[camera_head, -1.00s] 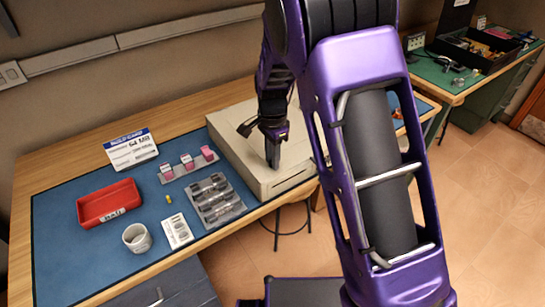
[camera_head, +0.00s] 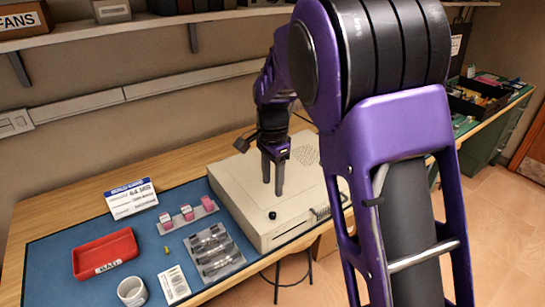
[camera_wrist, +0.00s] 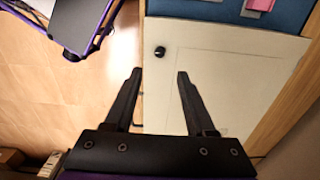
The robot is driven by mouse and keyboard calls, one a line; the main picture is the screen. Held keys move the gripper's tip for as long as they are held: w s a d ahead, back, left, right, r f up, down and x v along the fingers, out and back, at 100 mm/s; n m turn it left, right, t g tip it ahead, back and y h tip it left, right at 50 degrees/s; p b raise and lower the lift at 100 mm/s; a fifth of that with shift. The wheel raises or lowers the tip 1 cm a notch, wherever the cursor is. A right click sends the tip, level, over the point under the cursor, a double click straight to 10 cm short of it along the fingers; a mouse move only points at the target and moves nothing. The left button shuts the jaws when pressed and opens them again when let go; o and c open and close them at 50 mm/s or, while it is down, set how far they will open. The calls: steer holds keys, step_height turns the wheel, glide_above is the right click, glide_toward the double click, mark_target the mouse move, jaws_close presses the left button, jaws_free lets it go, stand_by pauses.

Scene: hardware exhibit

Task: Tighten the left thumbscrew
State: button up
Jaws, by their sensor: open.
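A flat beige metal case (camera_head: 245,211) lies on the workbench, and its pale lid (camera_wrist: 228,72) fills much of the wrist view. One black thumbscrew (camera_head: 272,215) stands on the lid near the front edge; it also shows in the wrist view (camera_wrist: 160,51), beyond my fingertips. My gripper (camera_head: 272,192) is above the case, pointing down, behind the thumbscrew. In the wrist view its two fingers (camera_wrist: 158,75) are apart with nothing between them. No second thumbscrew can be made out; my arm covers part of the case's right side.
Left of the case on the blue mat (camera_head: 60,262) are a red tray (camera_head: 105,252), a white mug (camera_head: 132,291), a grey parts tray (camera_head: 215,252) and pink items on a strip (camera_head: 187,213). A shelf (camera_head: 120,32) runs along the wall above.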

step_height(320, 180, up, 7)
stand_by(0.3)
steer(key=shift+r, duration=0.15)
